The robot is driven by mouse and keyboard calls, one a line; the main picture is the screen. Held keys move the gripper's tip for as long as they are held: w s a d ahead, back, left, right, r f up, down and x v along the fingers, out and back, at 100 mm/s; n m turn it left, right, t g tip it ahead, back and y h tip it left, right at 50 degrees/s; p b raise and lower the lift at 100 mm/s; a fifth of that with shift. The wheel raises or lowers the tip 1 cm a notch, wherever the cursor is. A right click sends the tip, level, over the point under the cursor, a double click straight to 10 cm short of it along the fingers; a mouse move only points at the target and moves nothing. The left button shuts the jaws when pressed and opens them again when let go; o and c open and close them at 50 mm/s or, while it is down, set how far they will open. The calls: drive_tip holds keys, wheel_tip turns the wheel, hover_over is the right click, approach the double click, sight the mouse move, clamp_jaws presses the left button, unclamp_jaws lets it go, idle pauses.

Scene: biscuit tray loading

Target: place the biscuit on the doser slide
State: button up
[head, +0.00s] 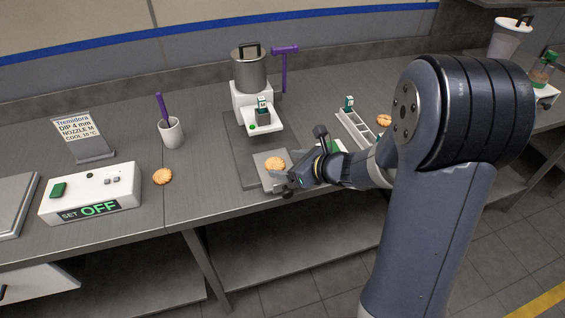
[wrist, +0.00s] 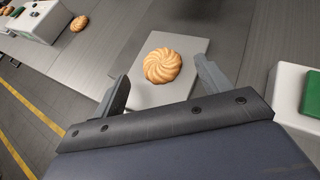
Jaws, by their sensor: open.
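A round golden ridged biscuit (head: 275,163) lies flat on the grey doser slide plate (head: 261,159) below the doser (head: 250,85). The biscuit also shows in the wrist view (wrist: 162,65), on the bare light-grey slide (wrist: 193,45). My gripper (wrist: 163,90) is open, with its fingers apart on either side, just short of the biscuit; no contact shows. In the head view my gripper (head: 283,181) is at the front right edge of the slide. The fingertips are partly hard to make out there.
Another biscuit (head: 162,176) lies on the counter beside the white control box (head: 92,192) reading OFF. A third biscuit (head: 384,120) is by the white compartment tray (head: 355,130). A cup (head: 171,132) with a purple tool and a sign (head: 83,136) stand at left.

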drive_tip(key=v, duration=0.9)
drive_tip(key=shift+s, duration=0.15)
drive_tip(key=shift+d, duration=0.15)
idle(0.6)
